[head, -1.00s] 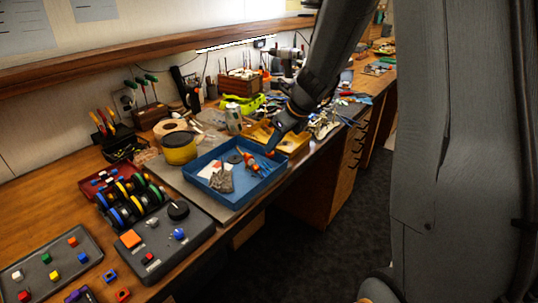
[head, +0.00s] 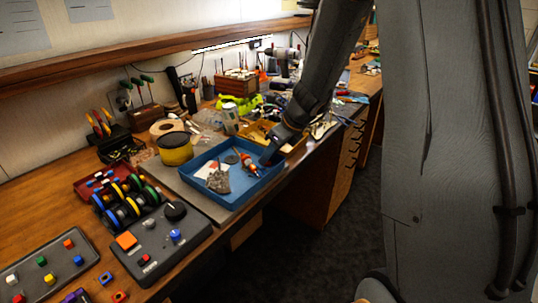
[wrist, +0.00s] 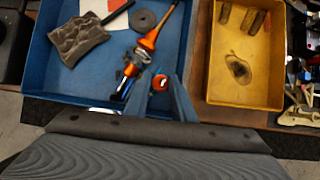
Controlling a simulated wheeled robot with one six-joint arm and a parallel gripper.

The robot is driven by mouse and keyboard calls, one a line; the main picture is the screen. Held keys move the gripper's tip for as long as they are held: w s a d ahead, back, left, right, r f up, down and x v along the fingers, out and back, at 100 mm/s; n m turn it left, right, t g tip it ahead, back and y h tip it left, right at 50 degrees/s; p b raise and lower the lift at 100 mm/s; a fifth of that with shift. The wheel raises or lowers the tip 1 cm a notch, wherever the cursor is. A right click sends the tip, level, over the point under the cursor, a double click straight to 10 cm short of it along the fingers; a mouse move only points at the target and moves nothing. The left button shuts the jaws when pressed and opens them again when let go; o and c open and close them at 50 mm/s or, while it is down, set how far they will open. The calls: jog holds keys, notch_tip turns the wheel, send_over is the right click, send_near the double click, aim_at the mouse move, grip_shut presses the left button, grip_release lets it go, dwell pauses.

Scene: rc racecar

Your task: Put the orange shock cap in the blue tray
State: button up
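The blue tray (head: 236,204) lies on the bench; it also fills the left of the wrist view (wrist: 52,82). It holds an orange and dark shock (wrist: 138,58), a grey textured piece (wrist: 76,40), a grey ring (wrist: 145,20) and a white and red paper. My gripper (wrist: 161,84) is at the tray's right side, with its tips beside the shock. A small orange-red cap (wrist: 160,82) shows between the fingertips, which appear closed on it. In the head view my gripper (head: 266,160) hides the cap.
A yellow bin (wrist: 245,92) stands to the right of the tray. A yellow round container (head: 175,150) is behind it on the left. A dark button panel (head: 155,245) is in front. The bench edge drops to the floor on the right.

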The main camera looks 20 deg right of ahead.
jog(key=shift+r, duration=0.15)
jog(key=shift+d+r, duration=0.1)
jog(key=shift+r, duration=0.2)
jog(key=v, duration=1.1)
jog(key=s+a+f+n+g+h, duration=0.1)
jog(key=s+f+n, duration=0.3)
jog(key=s+n, duration=0.5)
jog(key=s+a+f+n+g+h, duration=0.2)
jog(key=s+a+f+n, duration=0.2)
jog(key=s+n, duration=0.6)
jog(key=f+n, duration=0.1)
jog(key=n, duration=0.8)
jog(key=shift+s+n+h, duration=0.25)
jog(key=shift+n+h, duration=0.05)
jog(key=shift+h, duration=0.1)
